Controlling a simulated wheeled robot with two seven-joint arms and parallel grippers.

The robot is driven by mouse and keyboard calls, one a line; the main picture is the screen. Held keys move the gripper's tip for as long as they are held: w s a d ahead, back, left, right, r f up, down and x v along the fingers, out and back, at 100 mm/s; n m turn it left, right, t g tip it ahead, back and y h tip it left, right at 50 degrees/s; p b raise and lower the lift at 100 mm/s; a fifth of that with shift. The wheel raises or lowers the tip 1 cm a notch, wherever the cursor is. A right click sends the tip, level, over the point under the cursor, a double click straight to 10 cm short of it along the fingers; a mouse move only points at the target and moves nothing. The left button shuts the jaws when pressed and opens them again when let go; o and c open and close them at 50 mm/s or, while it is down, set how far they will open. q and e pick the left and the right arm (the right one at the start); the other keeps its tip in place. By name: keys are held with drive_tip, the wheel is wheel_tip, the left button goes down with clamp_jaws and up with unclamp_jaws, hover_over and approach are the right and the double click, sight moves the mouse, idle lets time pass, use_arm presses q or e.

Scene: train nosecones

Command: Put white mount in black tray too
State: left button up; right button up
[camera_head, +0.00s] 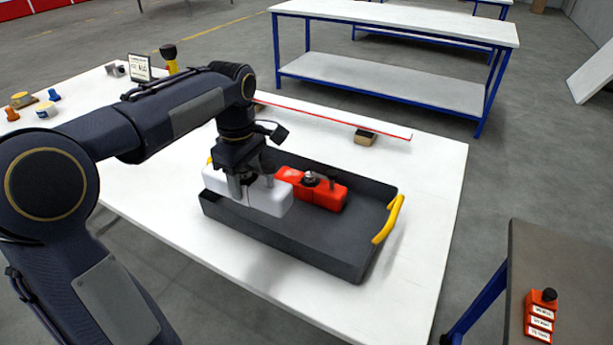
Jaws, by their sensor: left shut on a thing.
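The white mount (265,198) is at the left end of the black tray (295,243), over or inside it. I cannot tell whether its underside touches the tray floor. My left gripper (252,187) points down and is shut on the white mount, covering part of its top. A red mount (318,191) with dark knobs lies in the tray, just right of the white mount. The tray has yellow handles, one clear at its right end (388,220). Its right part is empty. My right gripper is not in view.
The tray stands on a white table (420,250). A red strip (340,121) and a small block (365,137) lie behind it. Small orange, blue and yellow items (40,108) stand at the far left. A dark table at right holds an orange labelled object (541,315).

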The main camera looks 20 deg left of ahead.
sight(218, 175)
use_arm(q)
drive_tip(key=a, duration=0.2)
drive_tip(key=s+a, duration=0.1)
drive_tip(key=a, duration=0.2)
drive_tip(key=shift+s+a, duration=0.2)
drive_tip(key=shift+a, duration=0.05)
drive_tip(key=w+d+f, duration=0.2)
drive_tip(key=d+f, duration=0.1)
drive_tip(key=w+d+f, duration=0.2)
drive_tip(key=d+f, duration=0.1)
drive_tip(key=d, duration=0.1)
drive_tip(key=w+d+f+p, duration=0.1)
drive_tip(key=w+d+f, duration=0.1)
drive_tip(key=d+f, duration=0.1)
drive_tip(key=shift+w+d+f, duration=0.1)
drive_tip(key=shift+w+d, duration=0.3)
drive_tip(key=shift+d, duration=0.15)
drive_tip(key=shift+w+d+f, duration=0.1)
drive_tip(key=shift+d+f, duration=0.05)
drive_tip(key=shift+f, duration=0.8)
drive_tip(key=shift+w+d+f, duration=0.1)
drive_tip(key=shift+d+f, duration=0.05)
drive_tip(key=shift+f, duration=0.8)
drive_tip(key=shift+f, duration=0.15)
drive_tip(key=o, duration=1.1)
drive_tip(key=shift+s, duration=0.1)
